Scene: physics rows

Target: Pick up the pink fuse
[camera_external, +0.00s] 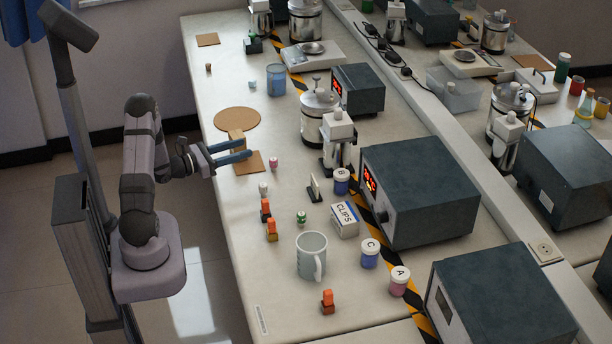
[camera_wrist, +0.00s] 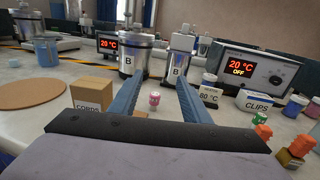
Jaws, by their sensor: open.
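The pink fuse (camera_external: 273,163) is a small pink cylinder with a pale top, standing upright on the bench just right of a square cork mat. In the wrist view the pink fuse (camera_wrist: 154,100) stands between and beyond my two blue fingers. My gripper (camera_external: 249,149) is open and empty, reaching out over the bench above the cork mat. In the wrist view my gripper (camera_wrist: 160,88) has its fingers spread to either side of the fuse. The fingers do not touch it.
A cardboard box (camera_wrist: 91,93) stands left of my fingers. Steel vessels (camera_external: 319,117) and a dark heater unit (camera_external: 420,190) stand behind. A white fuse (camera_external: 263,189), a green fuse (camera_external: 301,217), orange parts (camera_external: 271,230), a CLIPS box (camera_external: 344,220) and a mug (camera_external: 311,254) stand nearer the front.

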